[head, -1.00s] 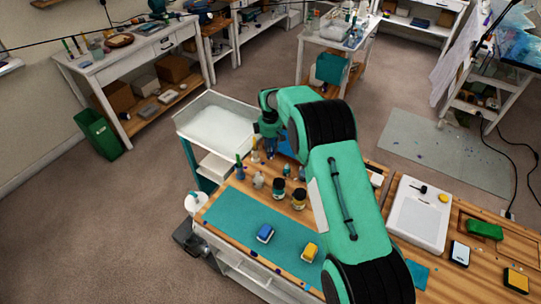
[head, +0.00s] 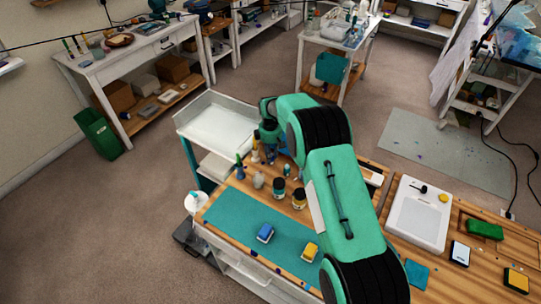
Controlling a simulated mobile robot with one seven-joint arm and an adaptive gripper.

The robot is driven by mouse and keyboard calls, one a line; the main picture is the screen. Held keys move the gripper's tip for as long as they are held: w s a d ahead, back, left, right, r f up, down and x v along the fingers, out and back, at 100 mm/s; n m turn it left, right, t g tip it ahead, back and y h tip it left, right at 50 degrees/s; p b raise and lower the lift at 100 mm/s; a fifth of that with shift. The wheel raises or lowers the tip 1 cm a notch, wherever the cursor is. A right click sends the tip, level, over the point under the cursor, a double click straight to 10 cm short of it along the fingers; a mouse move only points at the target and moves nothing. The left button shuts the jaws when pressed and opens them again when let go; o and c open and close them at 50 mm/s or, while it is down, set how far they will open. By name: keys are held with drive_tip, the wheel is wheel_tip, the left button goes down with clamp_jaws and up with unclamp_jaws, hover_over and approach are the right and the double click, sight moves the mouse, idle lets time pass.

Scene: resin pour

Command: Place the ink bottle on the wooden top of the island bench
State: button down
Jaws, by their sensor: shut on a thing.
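The island bench's wooden top (head: 228,197) stretches across the lower middle of the head view, partly covered by a teal mat (head: 225,215). My gripper (head: 270,153) is at the bench's far left end, low near a group of small bottles. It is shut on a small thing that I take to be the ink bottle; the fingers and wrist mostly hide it. I cannot tell whether it touches the wood.
A teal-labelled jar (head: 278,188), a dark jar (head: 299,199) and a grey bottle (head: 258,180) stand close in front of the gripper. A white trolley (head: 215,120) stands behind.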

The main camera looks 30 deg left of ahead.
drive_tip(key=c, duration=1.4)
unclamp_jaws()
drive_tip(key=shift+c, duration=0.2)
wheel_tip(320, 180, up, 12)
drive_tip(key=shift+r, duration=0.1)
